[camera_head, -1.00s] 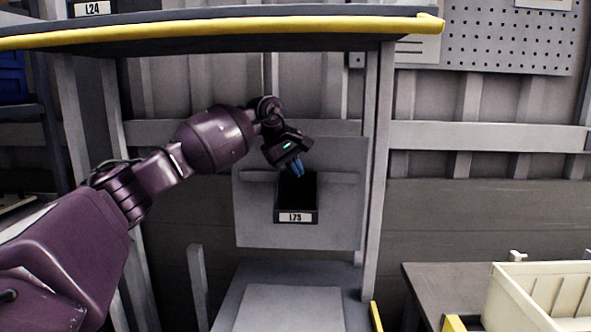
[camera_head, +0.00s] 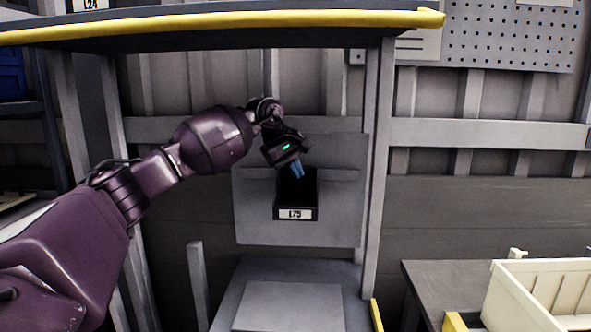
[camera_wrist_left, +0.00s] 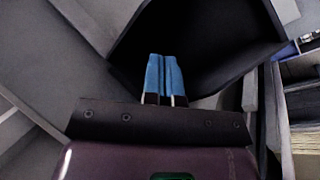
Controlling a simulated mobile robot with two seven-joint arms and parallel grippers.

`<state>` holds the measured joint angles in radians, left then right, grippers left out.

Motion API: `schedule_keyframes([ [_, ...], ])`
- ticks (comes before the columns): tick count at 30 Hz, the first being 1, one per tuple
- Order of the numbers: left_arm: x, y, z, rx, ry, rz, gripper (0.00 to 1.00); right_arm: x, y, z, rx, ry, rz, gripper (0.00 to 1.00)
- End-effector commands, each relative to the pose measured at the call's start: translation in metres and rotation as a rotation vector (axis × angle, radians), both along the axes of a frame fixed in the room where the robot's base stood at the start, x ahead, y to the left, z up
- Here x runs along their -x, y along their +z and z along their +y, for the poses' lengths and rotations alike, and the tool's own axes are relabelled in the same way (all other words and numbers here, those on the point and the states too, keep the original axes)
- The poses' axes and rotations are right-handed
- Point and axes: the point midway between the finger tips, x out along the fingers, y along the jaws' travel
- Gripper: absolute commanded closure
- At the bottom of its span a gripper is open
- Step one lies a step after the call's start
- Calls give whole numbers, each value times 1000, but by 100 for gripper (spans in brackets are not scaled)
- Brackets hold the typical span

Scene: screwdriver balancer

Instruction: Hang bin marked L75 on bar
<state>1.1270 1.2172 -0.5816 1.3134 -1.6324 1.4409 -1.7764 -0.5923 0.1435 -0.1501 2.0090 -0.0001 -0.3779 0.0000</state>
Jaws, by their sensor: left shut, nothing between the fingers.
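The black bin marked L75 (camera_head: 296,214) is up against the grey back panel (camera_head: 345,215), at the height of the horizontal bar (camera_head: 340,174). Its label faces me and it looks upright. I cannot tell whether its rear edge is hooked on the bar. My left gripper (camera_head: 297,170) is at the bin's open top, fingers pointing down, shut with nothing between them. In the left wrist view the blue fingertips (camera_wrist_left: 164,75) are together in front of the dark bin interior (camera_wrist_left: 205,40). My right gripper is not in view.
A shelf with a yellow front edge (camera_head: 220,27) spans above my arm. A grey post (camera_head: 378,170) stands right of the panel. A cream crate (camera_head: 540,300) sits on a dark table at lower right. A flat grey surface (camera_head: 290,305) lies below the bin.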

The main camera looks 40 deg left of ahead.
Motion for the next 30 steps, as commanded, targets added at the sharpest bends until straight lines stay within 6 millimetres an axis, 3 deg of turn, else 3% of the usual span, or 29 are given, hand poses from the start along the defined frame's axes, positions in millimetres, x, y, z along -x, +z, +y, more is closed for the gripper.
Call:
schedule_keyframes([
  [30,0,-13,0,0,0,1,100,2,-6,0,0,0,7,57],
])
